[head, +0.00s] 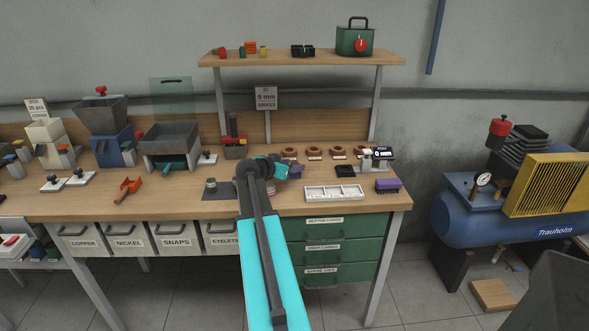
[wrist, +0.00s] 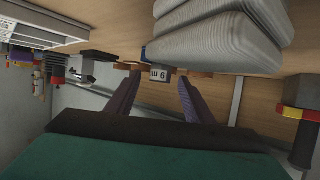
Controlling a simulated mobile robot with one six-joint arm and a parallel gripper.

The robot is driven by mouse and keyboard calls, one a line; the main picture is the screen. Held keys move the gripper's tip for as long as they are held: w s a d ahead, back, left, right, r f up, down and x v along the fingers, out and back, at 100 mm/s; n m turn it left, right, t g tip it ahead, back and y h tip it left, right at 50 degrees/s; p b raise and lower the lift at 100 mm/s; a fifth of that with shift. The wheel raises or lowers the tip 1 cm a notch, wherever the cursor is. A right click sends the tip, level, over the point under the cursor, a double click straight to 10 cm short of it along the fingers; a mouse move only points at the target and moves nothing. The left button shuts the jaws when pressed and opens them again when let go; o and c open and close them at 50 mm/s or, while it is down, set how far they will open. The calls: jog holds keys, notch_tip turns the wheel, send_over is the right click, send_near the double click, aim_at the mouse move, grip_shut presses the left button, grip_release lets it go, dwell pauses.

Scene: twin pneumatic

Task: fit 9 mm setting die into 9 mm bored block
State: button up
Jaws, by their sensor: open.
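My gripper (head: 282,169) is over the middle of the bench. In the wrist view its two purple fingers (wrist: 160,103) stand apart with nothing between them. Several brown ringed discs (head: 314,152) with small white labels lie in a row behind it. I cannot tell which, if any, is the 9 mm bored block. A small grey metal piece (head: 211,184) stands on a dark mat left of my gripper; I cannot tell if it is the setting die. A small white label (wrist: 160,74) shows beyond the fingers, not clearly readable.
A pale ribbed object (wrist: 220,35) looms close in the wrist view. A white compartment tray (head: 334,194), a purple brush (head: 388,185) and a small scale (head: 377,157) lie to the right. A rack with red tools (head: 234,146) stands to the left.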

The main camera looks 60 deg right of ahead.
dwell(0.4)
grip_shut()
jog(key=shift+r, duration=0.2)
jog(key=shift+r+b, duration=0.45)
jog(key=shift+r, duration=1)
jog(key=s+a+r+b, duration=0.1)
jog(key=s+a+b, duration=0.3)
jog(key=a, duration=0.8)
jog(key=shift+s+a, duration=0.35)
jog(key=shift+s, duration=0.3)
jog(key=shift+a+r+b, duration=0.1)
jog(key=shift+b, duration=0.5)
